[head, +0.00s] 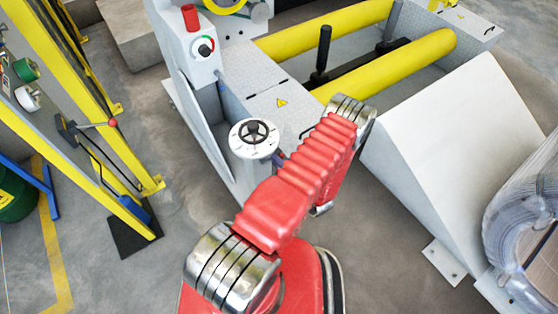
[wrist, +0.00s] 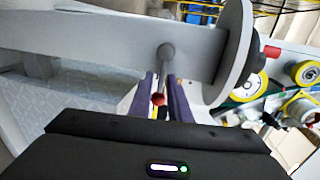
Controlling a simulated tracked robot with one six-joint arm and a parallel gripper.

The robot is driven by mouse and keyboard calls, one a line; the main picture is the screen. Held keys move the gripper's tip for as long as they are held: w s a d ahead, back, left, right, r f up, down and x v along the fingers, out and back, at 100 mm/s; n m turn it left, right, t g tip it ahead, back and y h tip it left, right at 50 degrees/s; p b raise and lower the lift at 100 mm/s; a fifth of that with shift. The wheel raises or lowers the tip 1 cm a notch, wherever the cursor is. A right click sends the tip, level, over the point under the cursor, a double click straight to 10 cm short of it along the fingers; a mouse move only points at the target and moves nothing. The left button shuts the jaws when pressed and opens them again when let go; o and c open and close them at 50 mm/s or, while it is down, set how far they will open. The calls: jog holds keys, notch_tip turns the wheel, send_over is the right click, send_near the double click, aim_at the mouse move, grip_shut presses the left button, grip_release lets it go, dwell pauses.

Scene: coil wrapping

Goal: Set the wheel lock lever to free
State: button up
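In the wrist view a thin lever with a red ball end (wrist: 158,99) hangs from a round grey pivot (wrist: 167,52) on a grey post. My gripper (wrist: 161,78) has its two purple fingers on either side of this lever, with the ball between them. A gap shows between the fingers, and the rod lies close to the right finger. In the head view a round white plate with a dark handwheel (head: 253,132) sits on the pale machine. My gripper's fingers (head: 279,158) barely show beside the plate's lower right edge. My red arm hides the rest.
Another red-balled lever (head: 112,122) is on a yellow-framed panel at left. A control box with a red button (head: 190,17) and dial stands behind the wheel. Yellow rollers (head: 390,65) and a white sloped block (head: 450,140) lie to the right.

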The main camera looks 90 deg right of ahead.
jog(key=shift+o, duration=0.9)
jog(key=shift+s+d, duration=0.1)
jog(key=shift+s, duration=0.05)
jog(key=shift+r, duration=0.1)
jog(key=v, duration=1.3)
jog(key=shift+s+a, duration=0.2)
jog(key=shift+a, duration=0.15)
jog(key=shift+w+r, duration=0.1)
